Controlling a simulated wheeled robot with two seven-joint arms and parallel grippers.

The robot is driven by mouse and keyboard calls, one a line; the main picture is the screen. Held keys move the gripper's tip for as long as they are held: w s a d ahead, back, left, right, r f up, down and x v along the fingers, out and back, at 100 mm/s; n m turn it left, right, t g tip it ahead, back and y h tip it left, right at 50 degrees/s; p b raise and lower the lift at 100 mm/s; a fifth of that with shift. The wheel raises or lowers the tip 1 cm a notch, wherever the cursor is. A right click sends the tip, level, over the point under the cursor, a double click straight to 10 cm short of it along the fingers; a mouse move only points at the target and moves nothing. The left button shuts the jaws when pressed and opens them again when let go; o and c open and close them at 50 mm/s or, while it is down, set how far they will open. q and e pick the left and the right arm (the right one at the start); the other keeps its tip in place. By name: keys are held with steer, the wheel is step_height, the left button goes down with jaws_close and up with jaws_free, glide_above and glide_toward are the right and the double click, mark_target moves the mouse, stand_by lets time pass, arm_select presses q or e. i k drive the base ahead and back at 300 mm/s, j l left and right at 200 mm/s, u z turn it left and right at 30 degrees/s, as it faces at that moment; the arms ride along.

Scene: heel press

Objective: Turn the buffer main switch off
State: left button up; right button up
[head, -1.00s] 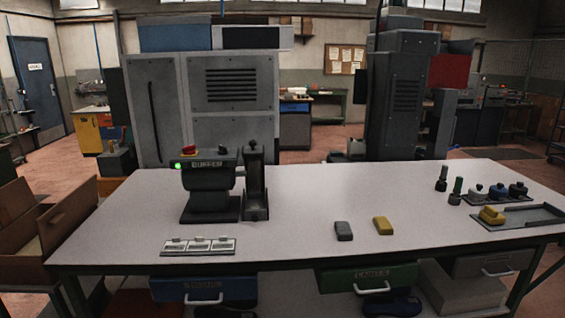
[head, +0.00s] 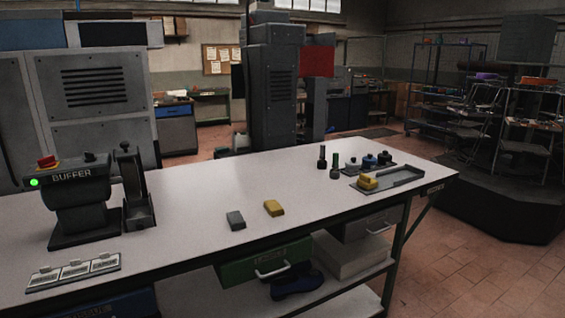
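The buffer (head: 80,195) is a dark grey bench machine at the left of the white table in the head view. Its front label reads BUFFER. A green lamp (head: 34,183) is lit at the left end of its top housing. A red knob on a yellow base (head: 47,161) sits on top at the left, and a small dark knob (head: 90,157) sits to its right. I cannot tell from here which of these is the main switch. Neither of my grippers is in view.
The white table (head: 190,225) holds a grey block (head: 236,220), a yellow block (head: 273,208), and a tray (head: 408,177) with another yellow block. A tagged plate (head: 73,271) lies before the buffer. Open floor (head: 480,275) lies to the right.

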mark_target(49, 161)
steer(key=u, duration=1.25)
